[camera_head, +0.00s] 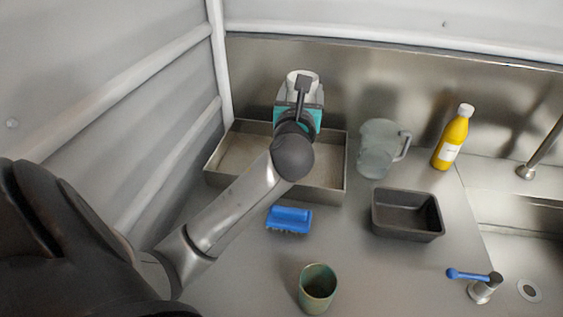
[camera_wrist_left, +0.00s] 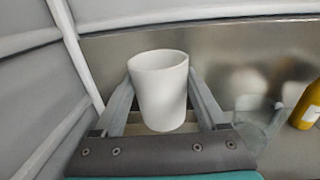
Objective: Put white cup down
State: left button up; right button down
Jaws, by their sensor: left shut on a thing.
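The white cup (camera_wrist_left: 160,95) is upright between the two fingers of my left gripper (camera_wrist_left: 160,98) in the left wrist view. The fingers are shut on its sides. In the head view, only the top of the white cup (camera_head: 301,78) shows past my left gripper (camera_head: 302,84). The cup is above the far part of a shallow metal tray (camera_head: 237,151), near the back wall. Its base is hidden in the head view, and I cannot tell its height above the tray. My right gripper is not in view.
A clear pitcher (camera_head: 378,150) and a yellow bottle (camera_head: 453,138) stand right of the tray. A dark loaf pan (camera_head: 407,218), a blue brush (camera_head: 289,219) and a green cup (camera_head: 317,288) are nearer. A sink with a faucet (camera_head: 527,171) is at right. Visible tray floor is empty.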

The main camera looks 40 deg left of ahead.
pick_arm(q)
jog(key=w+a+r+n+g+y, duration=0.2)
jog(key=a+r+y, duration=0.1)
jog(key=a+r, duration=0.3)
notch_tip(320, 180, down, 22)
jog(key=a+b, duration=0.1)
jog(key=b, duration=0.7)
jog(key=shift+a+r, duration=0.15)
jog(key=shift+r, duration=0.05)
jog(key=o, duration=1)
jog(key=shift+w, duration=0.1)
jog(key=shift+c, duration=0.2)
jog(key=o, duration=0.4)
jog(key=shift+c, duration=0.2)
